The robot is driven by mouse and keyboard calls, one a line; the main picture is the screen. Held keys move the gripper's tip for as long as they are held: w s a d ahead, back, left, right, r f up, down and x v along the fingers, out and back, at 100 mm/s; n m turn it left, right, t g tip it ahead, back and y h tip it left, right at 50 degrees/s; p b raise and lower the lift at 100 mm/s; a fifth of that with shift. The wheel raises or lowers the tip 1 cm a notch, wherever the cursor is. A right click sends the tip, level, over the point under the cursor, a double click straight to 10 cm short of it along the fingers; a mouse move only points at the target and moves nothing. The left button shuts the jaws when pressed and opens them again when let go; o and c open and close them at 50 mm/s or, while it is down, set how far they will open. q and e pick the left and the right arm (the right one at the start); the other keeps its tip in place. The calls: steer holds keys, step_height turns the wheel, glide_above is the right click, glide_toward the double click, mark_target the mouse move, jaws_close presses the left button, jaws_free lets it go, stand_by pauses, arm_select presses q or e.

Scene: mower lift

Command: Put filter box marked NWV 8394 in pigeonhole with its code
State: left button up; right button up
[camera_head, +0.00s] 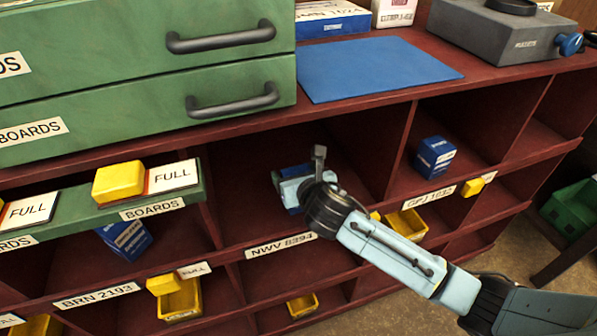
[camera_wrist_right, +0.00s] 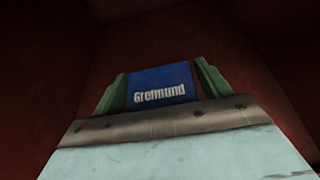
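A blue box (camera_wrist_right: 160,80) printed "Gretmund" lies between the two green fingers of my right gripper (camera_wrist_right: 161,88) in the right wrist view. The fingers lie close along both its sides and look shut on it. In the head view my right gripper (camera_head: 290,186) reaches into the pigeonhole above the label NWV 8394 (camera_head: 281,245), with the blue box (camera_head: 293,170) at its tip. The box's code is not visible, and I cannot tell whether it touches the pigeonhole floor. My left gripper is not in view.
Dark red dividers bound the pigeonhole. Another blue box (camera_head: 434,157) sits in the pigeonhole to the right, and one (camera_head: 126,237) to the left. An open green BOARDS drawer (camera_head: 205,190) juts out at left. Yellow bins (camera_head: 406,224) are below. A blue mat (camera_head: 375,68) lies on top.

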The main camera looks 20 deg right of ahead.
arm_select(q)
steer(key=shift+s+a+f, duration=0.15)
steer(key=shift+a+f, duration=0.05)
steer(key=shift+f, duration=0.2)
arm_select(e)
steer(key=shift+o, duration=0.4)
steer(key=shift+f, duration=0.4)
steer(key=shift+r, duration=0.2)
steer(key=shift+s+r+p, duration=0.2)
steer(key=shift+s+p, duration=0.15)
steer(key=shift+p, duration=0.05)
steer(key=p+v, duration=0.4)
steer(key=shift+s+a+r+p, duration=0.1)
steer(key=shift+a+r+p, duration=0.25)
steer(key=shift+r, duration=0.1)
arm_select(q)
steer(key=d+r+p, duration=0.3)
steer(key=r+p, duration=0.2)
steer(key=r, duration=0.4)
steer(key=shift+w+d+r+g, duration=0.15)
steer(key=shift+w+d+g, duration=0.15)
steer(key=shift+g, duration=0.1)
arm_select(e)
steer(key=v, duration=0.6)
steer(key=shift+s, duration=0.4)
steer(key=shift+r, duration=0.1)
